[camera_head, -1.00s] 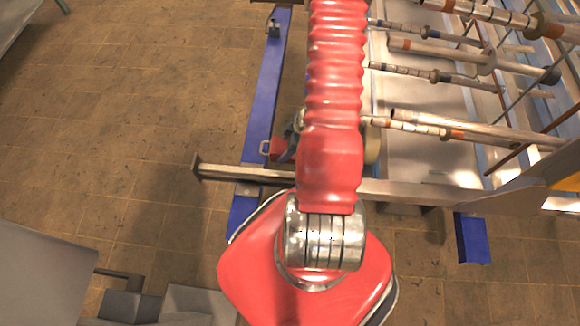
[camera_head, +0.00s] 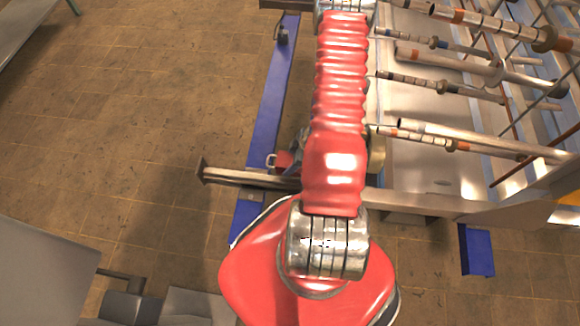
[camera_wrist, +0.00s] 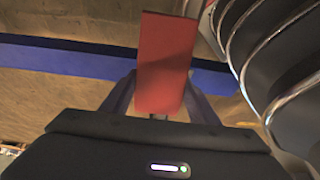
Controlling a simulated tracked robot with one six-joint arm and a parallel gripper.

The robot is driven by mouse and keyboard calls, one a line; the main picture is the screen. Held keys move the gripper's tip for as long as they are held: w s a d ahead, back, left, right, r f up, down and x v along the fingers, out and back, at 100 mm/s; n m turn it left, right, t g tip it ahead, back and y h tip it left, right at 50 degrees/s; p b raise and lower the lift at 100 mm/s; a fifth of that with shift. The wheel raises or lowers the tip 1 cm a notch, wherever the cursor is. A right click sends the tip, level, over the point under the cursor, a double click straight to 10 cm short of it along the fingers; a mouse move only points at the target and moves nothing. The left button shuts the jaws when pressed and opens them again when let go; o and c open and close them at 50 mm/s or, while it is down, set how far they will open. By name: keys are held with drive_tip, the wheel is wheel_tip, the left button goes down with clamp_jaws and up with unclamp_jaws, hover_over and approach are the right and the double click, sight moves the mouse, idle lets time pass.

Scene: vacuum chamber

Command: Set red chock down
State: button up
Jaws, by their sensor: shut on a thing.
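The red chock (camera_wrist: 166,62) shows in the wrist view as a flat-faced red block, slightly tilted. My gripper (camera_wrist: 160,92) is shut on it, with one dark finger at each side of its lower part. The chock stands out in front of a blue rail, and I cannot tell whether it touches anything below. In the head view my red arm covers the gripper. A small red piece with a loop handle (camera_head: 283,160) shows beside the arm there; I cannot tell whether it is the chock.
A blue floor rail (camera_head: 265,110) runs left of my arm, with a metal crossbeam (camera_head: 240,177) over it. A rack of metal rods (camera_head: 440,85) fills the right. Curved dark metal-rimmed parts (camera_wrist: 275,60) are close at right in the wrist view. Tiled floor at left is open.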

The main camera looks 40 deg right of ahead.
drive_tip(key=shift+f, duration=2.05)
drive_tip(key=o, duration=1.5)
drive_tip(key=shift+f, duration=0.1)
drive_tip(key=shift+v, duration=6.1)
